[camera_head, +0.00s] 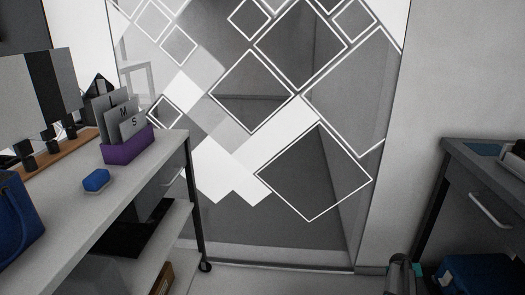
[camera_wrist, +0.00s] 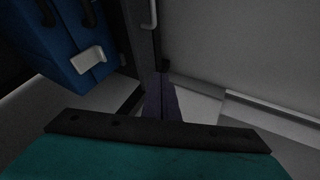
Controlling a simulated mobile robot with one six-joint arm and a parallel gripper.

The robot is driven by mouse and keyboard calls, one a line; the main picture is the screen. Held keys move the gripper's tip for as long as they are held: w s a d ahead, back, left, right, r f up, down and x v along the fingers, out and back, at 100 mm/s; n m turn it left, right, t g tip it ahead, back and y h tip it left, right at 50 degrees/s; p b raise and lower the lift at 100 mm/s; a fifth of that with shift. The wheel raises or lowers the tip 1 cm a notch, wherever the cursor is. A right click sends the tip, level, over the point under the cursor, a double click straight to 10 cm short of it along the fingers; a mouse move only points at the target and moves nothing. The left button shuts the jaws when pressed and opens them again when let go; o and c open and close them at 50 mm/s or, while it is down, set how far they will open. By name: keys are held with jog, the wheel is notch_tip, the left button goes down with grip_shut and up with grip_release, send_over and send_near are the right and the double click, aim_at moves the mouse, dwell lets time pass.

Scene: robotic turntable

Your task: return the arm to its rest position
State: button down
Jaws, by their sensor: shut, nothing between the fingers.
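My gripper (camera_wrist: 160,98) shows in the wrist view as two dark fingers close together beyond a black bar and a teal body. It is shut and holds nothing. It points down towards the pale floor, beside a dark cabinet edge. In the head view only a small grey and teal part of my arm (camera_head: 403,272) shows at the bottom edge, right of centre; the fingers are not visible there.
A blue case (camera_wrist: 88,45) with a pale latch is close on the left in the wrist view. The dark-topped bench (camera_head: 478,165) stands at right. The left cart (camera_head: 130,190) carries a purple holder (camera_head: 128,150) and a blue block (camera_head: 96,180). Floor between is clear.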

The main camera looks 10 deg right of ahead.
jog(key=w+a+r+n+y+p, duration=0.15)
jog(key=w+a+p, duration=0.25)
jog(key=a, duration=0.6)
jog(key=w+a+f+n+p, duration=0.1)
jog(key=w+a+n+p, duration=0.2)
jog(key=a, duration=0.7)
jog(key=s+a+y+p, duration=0.3)
jog(key=a+p, duration=0.5)
jog(key=a, duration=0.9)
jog(key=s+a+r+n+g+p, duration=0.25)
jog(key=s+a+p, duration=0.35)
jog(key=s+a, duration=0.85)
jog(key=s+a+r+m+g+y, duration=0.1)
jog(key=s+a, duration=0.3)
jog(key=s, duration=0.4)
jog(key=s+a+r+m+g+y+p, duration=0.1)
jog(key=s+a+r+g, duration=0.2)
jog(key=s, duration=0.5)
jog(key=shift+s+a+r+g, duration=0.25)
jog(key=shift+a+r+g, duration=0.15)
jog(key=shift+r+g, duration=0.4)
